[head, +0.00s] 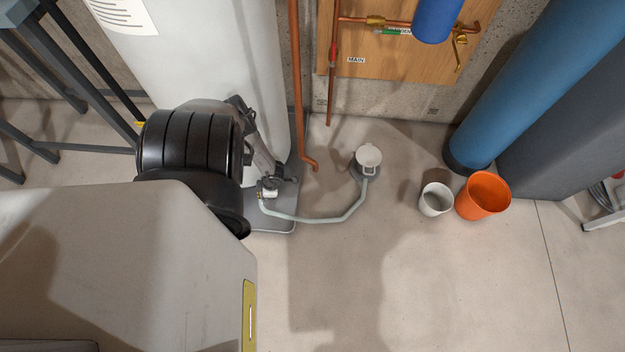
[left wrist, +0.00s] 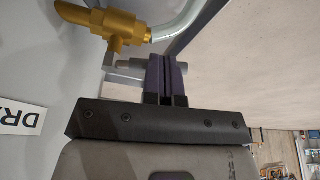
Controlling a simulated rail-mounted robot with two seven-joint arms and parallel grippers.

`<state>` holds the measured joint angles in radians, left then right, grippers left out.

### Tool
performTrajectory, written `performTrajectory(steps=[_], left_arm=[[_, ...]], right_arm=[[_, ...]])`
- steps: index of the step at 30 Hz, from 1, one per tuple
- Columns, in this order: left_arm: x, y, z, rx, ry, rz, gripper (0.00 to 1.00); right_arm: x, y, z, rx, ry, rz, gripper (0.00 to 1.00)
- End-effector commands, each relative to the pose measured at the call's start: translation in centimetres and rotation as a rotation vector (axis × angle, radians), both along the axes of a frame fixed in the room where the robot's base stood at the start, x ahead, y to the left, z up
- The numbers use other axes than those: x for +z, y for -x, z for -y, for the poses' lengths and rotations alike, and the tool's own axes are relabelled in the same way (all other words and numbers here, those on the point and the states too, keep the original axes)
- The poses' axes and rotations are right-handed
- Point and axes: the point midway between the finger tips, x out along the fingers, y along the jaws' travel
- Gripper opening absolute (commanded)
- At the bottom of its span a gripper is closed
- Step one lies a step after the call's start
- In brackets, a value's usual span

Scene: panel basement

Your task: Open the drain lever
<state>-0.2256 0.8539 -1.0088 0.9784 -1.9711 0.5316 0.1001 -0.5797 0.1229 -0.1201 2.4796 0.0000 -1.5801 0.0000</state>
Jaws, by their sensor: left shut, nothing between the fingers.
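The brass drain valve (left wrist: 122,28) is at the top left of the left wrist view, with a pale hose leaving it. A grey lever (left wrist: 128,70) sits just below the valve body. My left gripper (left wrist: 166,78) is shut and empty, its dark fingers close beside the lever's right end; I cannot tell if they touch it. In the head view the fittings at the tank's foot (head: 269,192) are small and partly hidden by my left arm. My right gripper is out of view.
A pale hose (head: 318,220) runs over the floor to a floor drain (head: 368,160). A white bucket (head: 436,200) and an orange bucket (head: 483,197) stand to the right. A copper pipe (head: 297,90) rises beside the white tank (head: 205,60). The middle floor is clear.

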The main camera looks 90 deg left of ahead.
Motion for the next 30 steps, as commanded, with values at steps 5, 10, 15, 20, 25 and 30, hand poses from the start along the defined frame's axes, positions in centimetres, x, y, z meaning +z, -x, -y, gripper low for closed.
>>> performTrajectory(steps=[5,10,15,20,25,30], left_arm=[[0.2,0.7,0.4,-0.102,0.0,-0.003,0.0],[0.1,1.1,0.5,-0.174,0.0,-0.003,0.0],[0.0,1.3,0.6,-0.216,0.001,-0.003,0.0],[-0.1,1.4,0.6,-0.236,0.0,-0.002,0.0],[-0.1,1.4,0.6,-0.239,0.0,-0.001,0.0],[-0.1,1.4,0.6,-0.238,0.001,-0.001,0.0]], right_arm=[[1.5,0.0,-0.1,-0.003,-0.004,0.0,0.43],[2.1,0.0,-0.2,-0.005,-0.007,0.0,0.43],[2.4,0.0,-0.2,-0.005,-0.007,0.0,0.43],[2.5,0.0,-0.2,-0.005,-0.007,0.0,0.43],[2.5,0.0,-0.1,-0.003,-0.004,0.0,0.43],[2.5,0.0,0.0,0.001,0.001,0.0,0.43]])
